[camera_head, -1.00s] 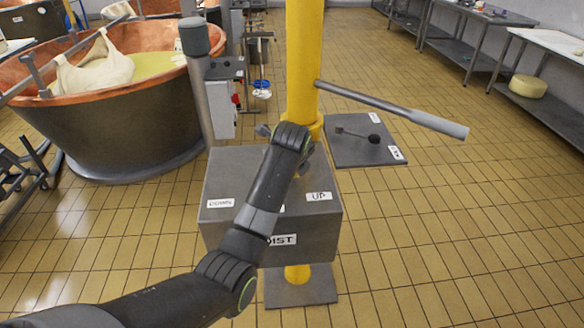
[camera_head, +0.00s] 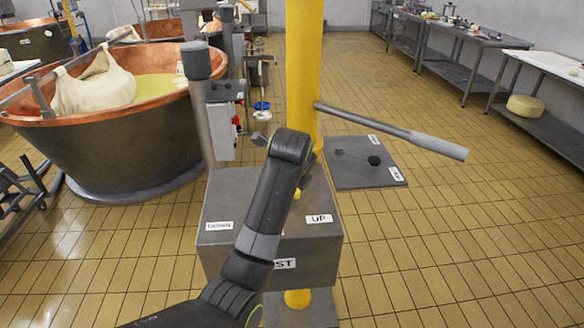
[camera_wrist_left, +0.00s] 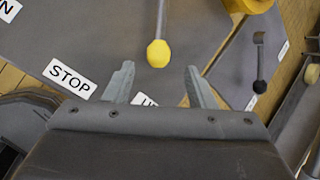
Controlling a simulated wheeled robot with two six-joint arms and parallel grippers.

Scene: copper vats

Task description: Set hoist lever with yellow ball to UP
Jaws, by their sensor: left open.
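The hoist box (camera_head: 325,240) stands in the middle of the head view, with a DOWN label (camera_head: 219,226) on its left and an UP label (camera_head: 319,219) on its right. In the left wrist view the lever's yellow ball (camera_wrist_left: 158,54) sits at the end of a thin rod, near the STOP label (camera_wrist_left: 70,77). A partly hidden label starting with U (camera_wrist_left: 145,99) lies behind my gripper. My left gripper (camera_wrist_left: 158,72) is open, its fingertips either side of and just short of the ball, with nothing held.
A yellow post (camera_head: 303,80) rises behind the box, with a long grey-handled bar (camera_head: 437,146) reaching right. A lower panel with a black-ball lever (camera_head: 374,160) is right of the post. A copper vat (camera_head: 120,130) stands left. Floor at right is clear.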

